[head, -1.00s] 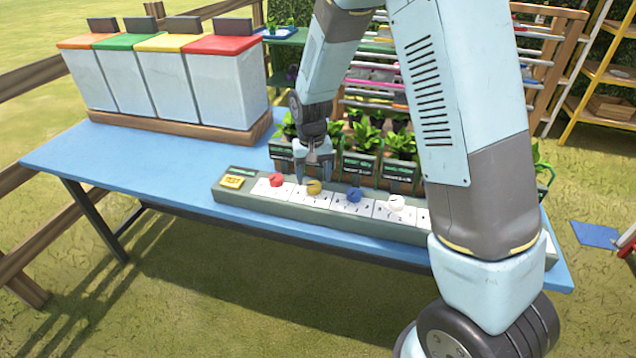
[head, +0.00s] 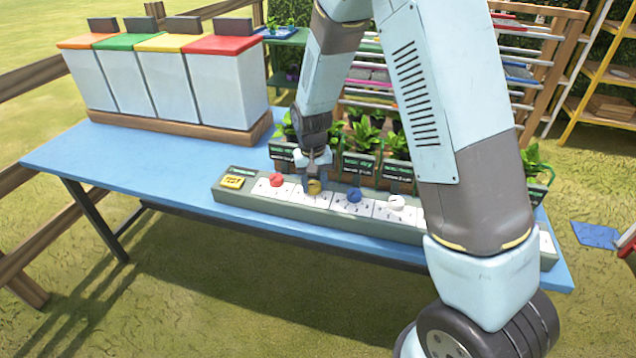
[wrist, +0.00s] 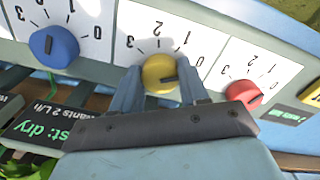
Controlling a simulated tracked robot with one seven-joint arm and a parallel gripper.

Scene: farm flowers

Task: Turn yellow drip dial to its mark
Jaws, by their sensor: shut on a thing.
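The yellow dial (head: 314,187) sits on a white numbered plate on the long green-grey panel (head: 330,209), between the red and blue dials. My gripper (head: 316,180) is down at it, with a finger on either side, shut on it. In the wrist view the yellow dial (wrist: 160,73) shows between my two fingers (wrist: 160,90).
A red dial (head: 276,180), a blue dial (head: 354,195) and a white dial (head: 396,202) sit on the same panel. Potted plants (head: 360,140) with signs stand close behind it. Lidded bins (head: 225,85) stand at the table's back left. The table's (head: 130,160) left part is clear.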

